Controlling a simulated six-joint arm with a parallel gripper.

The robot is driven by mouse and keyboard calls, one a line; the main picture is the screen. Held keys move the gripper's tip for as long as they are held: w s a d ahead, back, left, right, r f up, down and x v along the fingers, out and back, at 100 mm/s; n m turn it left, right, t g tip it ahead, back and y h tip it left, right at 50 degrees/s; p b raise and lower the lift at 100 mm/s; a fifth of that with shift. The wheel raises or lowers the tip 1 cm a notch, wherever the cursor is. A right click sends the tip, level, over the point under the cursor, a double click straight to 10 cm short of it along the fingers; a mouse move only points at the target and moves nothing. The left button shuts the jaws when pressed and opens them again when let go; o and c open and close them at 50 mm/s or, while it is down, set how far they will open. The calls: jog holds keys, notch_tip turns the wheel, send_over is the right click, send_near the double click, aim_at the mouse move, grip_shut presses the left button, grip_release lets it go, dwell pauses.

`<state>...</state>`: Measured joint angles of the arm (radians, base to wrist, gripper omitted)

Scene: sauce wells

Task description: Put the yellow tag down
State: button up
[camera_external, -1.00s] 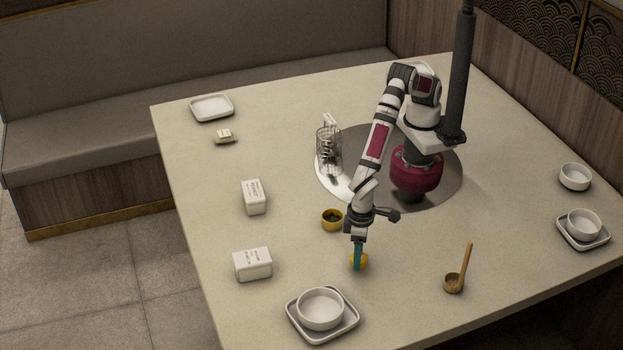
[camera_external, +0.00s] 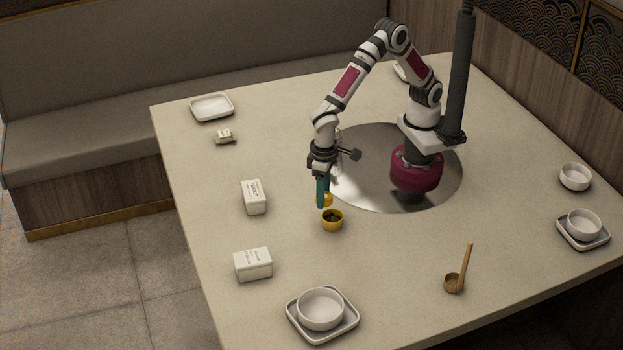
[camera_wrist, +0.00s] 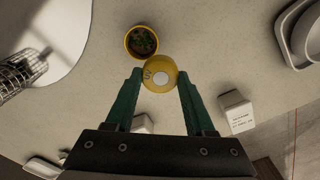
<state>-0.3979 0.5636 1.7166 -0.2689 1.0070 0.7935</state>
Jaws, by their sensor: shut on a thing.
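The yellow tag (camera_wrist: 159,74) is a round yellow disc with a pale centre, held between the green fingertips of my gripper (camera_wrist: 158,78) in the wrist view. In the external view my gripper (camera_external: 322,200) points down, and a bit of the yellow tag (camera_external: 328,199) shows beside the fingers. The tag appears to be above the table, just behind a small yellow cup (camera_external: 332,220) with dark green contents. In the wrist view the yellow cup (camera_wrist: 141,42) lies just beyond the tag, up and to its left.
Two white boxes (camera_external: 254,197) (camera_external: 253,264) stand to the left. A bowl on a square tray (camera_external: 321,309) is at the front, and a wooden ladle (camera_external: 455,281) at the front right. A wire basket (camera_wrist: 22,72) shows in the wrist view. Table between is clear.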

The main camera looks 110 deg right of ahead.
jog(key=d+m, duration=0.3)
jog(key=d, duration=0.6)
jog(key=m, duration=0.4)
send_over(309, 187)
notch_tip(309, 187, down, 11)
jog(key=shift+r, duration=0.15)
jog(key=o, duration=1.3)
